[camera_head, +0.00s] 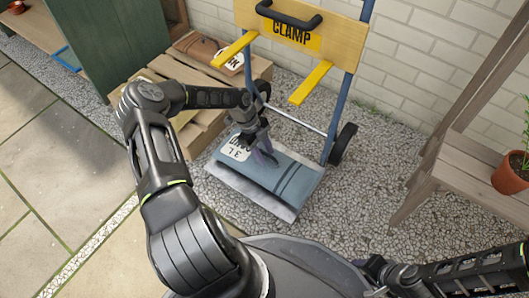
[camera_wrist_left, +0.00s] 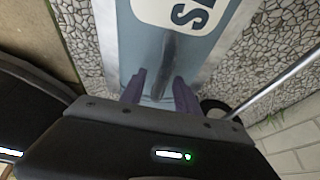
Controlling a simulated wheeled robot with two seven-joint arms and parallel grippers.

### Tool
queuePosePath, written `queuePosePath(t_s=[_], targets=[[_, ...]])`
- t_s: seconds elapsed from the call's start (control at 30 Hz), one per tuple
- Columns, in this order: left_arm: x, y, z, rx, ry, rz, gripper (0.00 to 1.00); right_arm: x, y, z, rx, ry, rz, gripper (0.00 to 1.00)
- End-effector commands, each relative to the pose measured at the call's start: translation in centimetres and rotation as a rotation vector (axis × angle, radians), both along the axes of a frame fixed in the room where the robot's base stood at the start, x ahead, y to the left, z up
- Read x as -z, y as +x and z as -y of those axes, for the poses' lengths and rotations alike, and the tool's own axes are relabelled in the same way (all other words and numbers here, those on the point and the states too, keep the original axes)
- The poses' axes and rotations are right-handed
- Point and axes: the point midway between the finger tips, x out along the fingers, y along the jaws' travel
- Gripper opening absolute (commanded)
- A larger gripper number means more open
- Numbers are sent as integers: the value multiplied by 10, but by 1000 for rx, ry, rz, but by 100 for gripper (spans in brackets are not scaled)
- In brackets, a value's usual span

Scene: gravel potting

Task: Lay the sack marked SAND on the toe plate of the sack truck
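The blue sack (camera_head: 279,178) lies flat on the pale grey toe plate (camera_head: 247,202) of the sack truck (camera_head: 330,140). My left gripper (camera_head: 264,155) is over the sack's middle, pointing down, beside the label. In the left wrist view its two purple fingers (camera_wrist_left: 160,88) stand apart on either side of a dark raised ridge on the sack (camera_wrist_left: 125,62). I see no clear contact.
A wooden board marked CLAMP (camera_head: 345,42), with yellow prongs, sits above the toe plate on the truck's frame. A brown sack (camera_head: 197,45) lies on a wooden pallet (camera_head: 160,68) behind left. A wooden bench (camera_head: 465,160) with a potted plant (camera_head: 510,176) stands right. Gravel lies between.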

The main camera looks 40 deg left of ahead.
Motion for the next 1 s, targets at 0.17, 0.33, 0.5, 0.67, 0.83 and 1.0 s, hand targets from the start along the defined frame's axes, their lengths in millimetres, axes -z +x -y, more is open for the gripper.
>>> queuePosePath(t_s=[0.17, 0.33, 0.5, 0.67, 0.83, 1.0], targets=[[-1, 0, 0, 0, 0, 1, 38, 0, 0, 0, 0, 0, 0, 41], [-9, 0, -3, -1, 1, 1, 38, -5, -1, 0, 0, -1, -1, 41], [-33, -1, -12, -2, 3, 1, 38, -17, -3, -1, -1, -3, -2, 41], [-51, -4, -35, -6, 3, 0, 38, -28, -5, -1, -3, -5, -2, 41], [-49, -9, -77, -6, 1, 0, 38, -37, -6, -2, -5, -7, -4, 41], [-48, -14, -114, -5, 2, 0, 38, -42, -8, -2, -4, -9, -4, 41]])
